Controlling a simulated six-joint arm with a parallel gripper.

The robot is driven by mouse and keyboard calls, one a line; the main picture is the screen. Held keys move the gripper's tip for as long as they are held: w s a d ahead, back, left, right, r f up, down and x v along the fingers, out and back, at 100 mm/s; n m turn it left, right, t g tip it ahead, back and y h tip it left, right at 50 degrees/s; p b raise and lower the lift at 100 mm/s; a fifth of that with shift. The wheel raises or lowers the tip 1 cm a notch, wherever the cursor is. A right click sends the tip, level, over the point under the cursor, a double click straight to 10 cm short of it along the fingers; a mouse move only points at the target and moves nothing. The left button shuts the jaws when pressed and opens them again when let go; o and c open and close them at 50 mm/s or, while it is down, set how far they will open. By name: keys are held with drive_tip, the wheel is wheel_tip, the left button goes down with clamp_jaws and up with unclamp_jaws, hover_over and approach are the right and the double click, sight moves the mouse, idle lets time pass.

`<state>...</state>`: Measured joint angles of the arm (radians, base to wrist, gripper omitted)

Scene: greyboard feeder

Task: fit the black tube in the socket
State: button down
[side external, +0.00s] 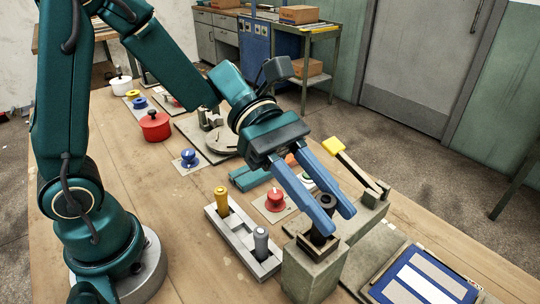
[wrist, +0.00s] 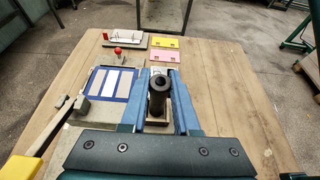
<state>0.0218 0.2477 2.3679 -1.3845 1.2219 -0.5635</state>
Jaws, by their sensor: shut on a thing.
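The black tube (side external: 325,203) stands about upright between the blue fingers of my gripper (side external: 338,218), which is shut on it. In the wrist view its round hollow top (wrist: 161,82) shows between the two fingers. The socket (side external: 312,268) is a grey-beige block with a dark square collar on top. The tube's lower end is at the collar, lined up with its opening. The fingers and the collar hide how deep it sits, so I cannot tell whether it is seated.
A grey tray (side external: 237,243) holding a yellow tube (side external: 221,200) and a grey tube (side external: 261,243) stands left of the socket. A lever with a yellow handle (side external: 334,145) rises behind it. A blue-framed panel (side external: 425,283) lies to the right. A red knob (side external: 275,198) is close by.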

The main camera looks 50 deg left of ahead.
idle(0.3)
drive_tip(key=c, duration=0.6)
unclamp_jaws()
drive_tip(key=shift+v, duration=2.6)
